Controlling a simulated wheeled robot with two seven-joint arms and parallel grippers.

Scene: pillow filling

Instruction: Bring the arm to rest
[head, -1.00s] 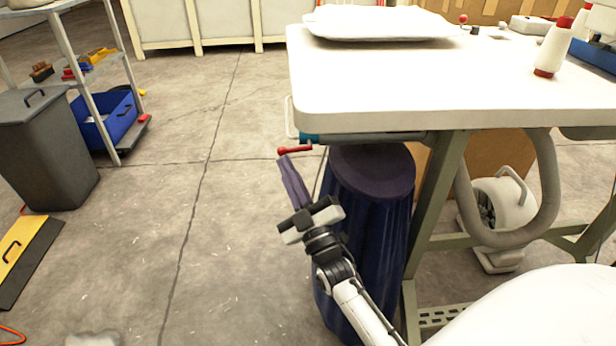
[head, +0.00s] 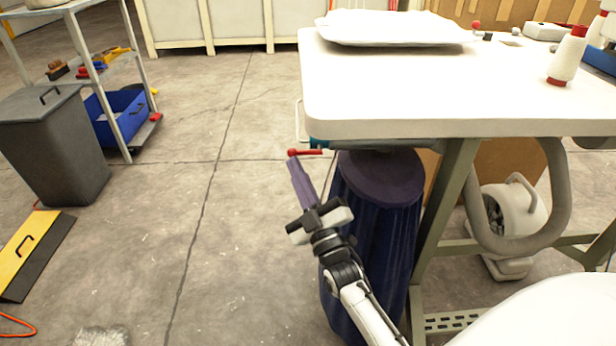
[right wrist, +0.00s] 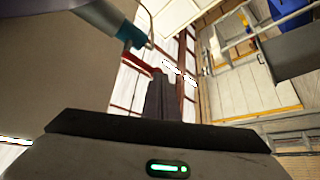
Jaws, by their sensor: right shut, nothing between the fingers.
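My right gripper (head: 294,163) reaches forward beside the worktable, its long purple-grey fingers shut together with nothing between them. The fingertips appear close to a red lever (head: 306,152) under the table's left corner; I cannot tell whether they touch. In the right wrist view the shut fingers (right wrist: 160,98) point ahead, with the red lever (right wrist: 140,66) and a teal-and-grey tube end (right wrist: 125,30) near them. My left gripper is in neither view.
The white worktable (head: 400,128) holds a white pillow (head: 395,28) and a thread cone (head: 568,58). A dark blue draped drum (head: 372,250) stands right behind my right arm. A grey bin (head: 55,145) and shelf rack (head: 110,70) stand left. Open floor (head: 215,240) lies between.

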